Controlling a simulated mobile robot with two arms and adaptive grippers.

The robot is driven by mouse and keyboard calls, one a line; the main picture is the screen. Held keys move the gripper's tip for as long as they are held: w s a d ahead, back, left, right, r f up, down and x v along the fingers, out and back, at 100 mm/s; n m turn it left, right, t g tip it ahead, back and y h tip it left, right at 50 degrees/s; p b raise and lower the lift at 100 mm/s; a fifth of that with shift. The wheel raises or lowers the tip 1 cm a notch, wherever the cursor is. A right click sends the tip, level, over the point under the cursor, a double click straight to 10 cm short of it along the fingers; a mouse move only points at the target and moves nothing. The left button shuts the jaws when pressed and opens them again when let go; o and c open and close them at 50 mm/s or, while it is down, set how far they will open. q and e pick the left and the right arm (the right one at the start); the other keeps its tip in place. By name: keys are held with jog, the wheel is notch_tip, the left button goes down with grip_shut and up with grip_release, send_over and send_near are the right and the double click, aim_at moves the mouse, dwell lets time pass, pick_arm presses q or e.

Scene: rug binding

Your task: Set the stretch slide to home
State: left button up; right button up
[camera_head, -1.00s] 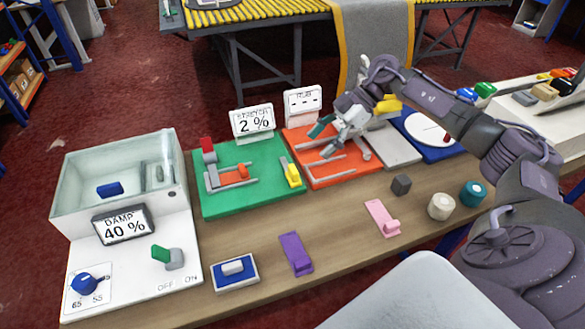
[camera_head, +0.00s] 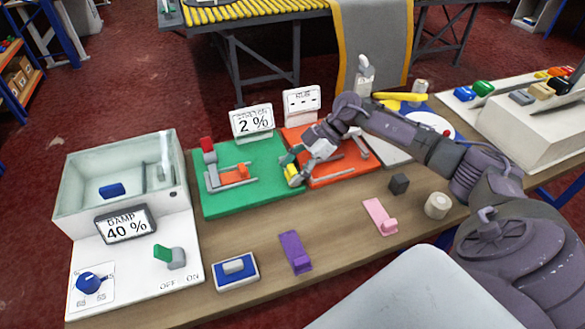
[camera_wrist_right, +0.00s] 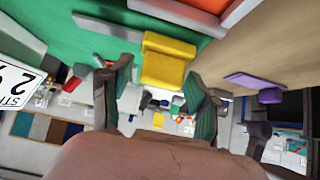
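A yellow slide block (camera_head: 290,171) sits on a grey rail at the board's right side. My right gripper (camera_head: 301,167) is low over that side, close to the yellow block and partly covering it. In the right wrist view, the yellow block (camera_wrist_right: 166,62) shows between the two spread fingers of my right gripper (camera_wrist_right: 160,83); they do not look closed on it. No home mark is readable. My left gripper is out of view.
An orange board (camera_head: 345,172) with grey rails lies right of the green one. A purple holder (camera_head: 295,252) and pink holder (camera_head: 380,216) lie on the bare wood in front.

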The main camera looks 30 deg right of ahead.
grip_shut()
jog(key=shift+a+r+p, duration=0.2)
jog(key=shift+a+p, duration=0.15)
jog(key=shift+p, duration=0.05)
jog(key=a+p, duration=0.1)
jog(key=w+a+p, duration=0.1)
jog(key=a, duration=0.1)
jog(key=a+p, duration=0.2)
jog(key=shift+w+a, duration=0.2)
jog(key=shift+w, duration=0.05)
jog(key=shift+a+f, duration=0.1)
jog(key=shift+f, duration=0.05)
jog(key=shift+c, duration=1)
grip_release()
jog(key=o, duration=0.5)
jog(key=shift+a, duration=0.1)
jog(key=shift+c, duration=0.2)
